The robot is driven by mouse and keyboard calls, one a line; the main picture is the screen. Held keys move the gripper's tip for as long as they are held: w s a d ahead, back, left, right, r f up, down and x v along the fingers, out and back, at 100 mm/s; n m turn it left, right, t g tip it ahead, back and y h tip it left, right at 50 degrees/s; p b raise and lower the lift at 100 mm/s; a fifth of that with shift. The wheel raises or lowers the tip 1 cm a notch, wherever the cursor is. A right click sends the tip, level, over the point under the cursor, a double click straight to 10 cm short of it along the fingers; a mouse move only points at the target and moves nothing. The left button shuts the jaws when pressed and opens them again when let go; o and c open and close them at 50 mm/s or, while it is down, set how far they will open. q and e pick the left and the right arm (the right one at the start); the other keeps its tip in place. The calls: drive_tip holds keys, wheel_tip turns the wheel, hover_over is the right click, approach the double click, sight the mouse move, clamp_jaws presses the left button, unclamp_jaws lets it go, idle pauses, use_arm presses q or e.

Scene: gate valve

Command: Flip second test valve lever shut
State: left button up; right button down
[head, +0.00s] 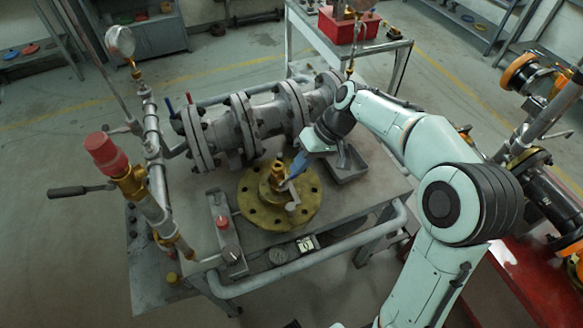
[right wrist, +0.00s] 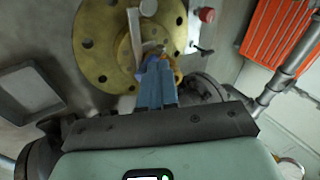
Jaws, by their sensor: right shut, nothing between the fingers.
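A round brass flange (head: 250,205) lies flat on the bench, with a brass fitting (head: 278,172) standing at its middle. A pale grey lever-like bar (head: 293,195) sits beside the fitting; it seems to be the upright bar (right wrist: 134,35) in the right wrist view. Small blue (head: 170,108) and red (head: 189,98) handles stand on the pipework at the left end of the grey valve. I cannot tell which is the second test lever. My right gripper (head: 291,178) is shut and empty beside the fitting; its blue fingers (right wrist: 157,68) point at the flange in the right wrist view. My left gripper is out of view.
The grey flanged valve body (head: 262,120) lies behind the brass flange. A grey tray (head: 348,165) is to the right, under my right arm. A gauge pipe (head: 150,125) and a red-capped valve (head: 108,155) stand at the left. A red bin (head: 348,24) is on the rear cart.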

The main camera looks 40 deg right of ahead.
use_arm(q)
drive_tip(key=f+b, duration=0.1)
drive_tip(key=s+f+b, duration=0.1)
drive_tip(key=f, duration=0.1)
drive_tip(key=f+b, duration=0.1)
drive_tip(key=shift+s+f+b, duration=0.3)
drive_tip(key=shift+b, duration=0.05)
use_arm(e)
drive_tip(key=y, duration=0.1)
drive_tip(key=d+f+t+y, duration=0.1)
drive_tip(key=y, duration=0.1)
drive_tip(key=d+f+y, duration=0.1)
drive_tip(key=shift+s+d+f+y, duration=0.25)
drive_tip(key=shift+s+y, duration=0.05)
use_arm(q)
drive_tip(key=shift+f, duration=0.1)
use_arm(e)
drive_tip(key=shift+a+f, duration=0.1)
drive_tip(key=shift+a, duration=0.1)
drive_tip(key=shift+w+a+f+b, duration=0.15)
drive_tip(key=shift+a+f+b, duration=0.05)
drive_tip(key=shift+a+b, duration=0.3)
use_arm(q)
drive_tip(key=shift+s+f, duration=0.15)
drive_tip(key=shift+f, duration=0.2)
